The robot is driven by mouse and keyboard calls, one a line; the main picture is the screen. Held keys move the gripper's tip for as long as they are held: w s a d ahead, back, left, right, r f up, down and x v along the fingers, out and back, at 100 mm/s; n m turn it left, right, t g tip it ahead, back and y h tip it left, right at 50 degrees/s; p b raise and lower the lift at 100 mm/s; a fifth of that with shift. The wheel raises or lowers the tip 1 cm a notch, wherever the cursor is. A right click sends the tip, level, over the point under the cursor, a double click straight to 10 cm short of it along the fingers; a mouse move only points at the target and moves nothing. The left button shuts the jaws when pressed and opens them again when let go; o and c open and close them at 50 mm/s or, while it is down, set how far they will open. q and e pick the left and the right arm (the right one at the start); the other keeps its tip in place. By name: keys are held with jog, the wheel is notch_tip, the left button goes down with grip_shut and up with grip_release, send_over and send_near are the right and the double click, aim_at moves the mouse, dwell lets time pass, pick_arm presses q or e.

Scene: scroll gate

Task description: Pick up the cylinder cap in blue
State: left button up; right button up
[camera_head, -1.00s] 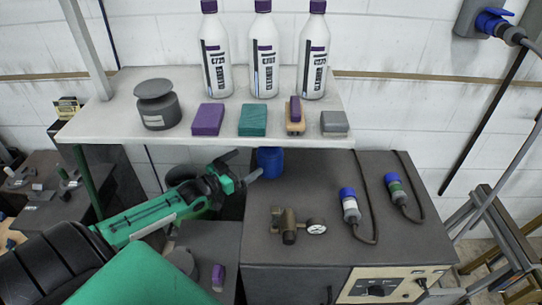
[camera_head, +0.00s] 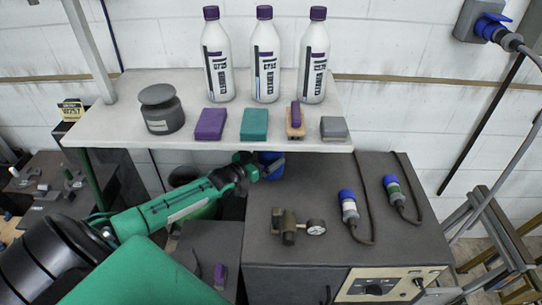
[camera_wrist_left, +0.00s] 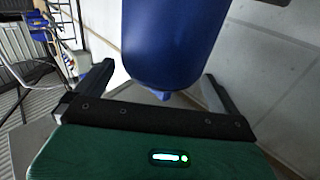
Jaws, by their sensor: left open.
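The blue cylinder cap (camera_head: 271,164) stands on the dark cabinet top, just under the front edge of the white shelf, which partly covers it from above. In the left wrist view the blue cylinder (camera_wrist_left: 172,42) fills the upper middle, its top cut off by the picture edge. My left gripper (camera_head: 268,170) is at the cap in the head view, coming in from the left. In the wrist view its two open fingers (camera_wrist_left: 158,85) lie to the left and right of the cylinder, with gaps visible. My right gripper is not in view.
The white shelf (camera_head: 200,145) overhangs the cap and carries bottles (camera_head: 265,60), a dark jar (camera_head: 161,110) and sponges (camera_head: 254,124). A brass gauge fitting (camera_head: 290,227) and two blue-capped connectors (camera_head: 349,207) are on the cabinet (camera_head: 265,250) to the right.

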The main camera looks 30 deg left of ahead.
pick_arm(q)
jog(key=shift+w+d, duration=0.1)
jog(key=shift+w, duration=0.35)
jog(key=c, duration=0.9)
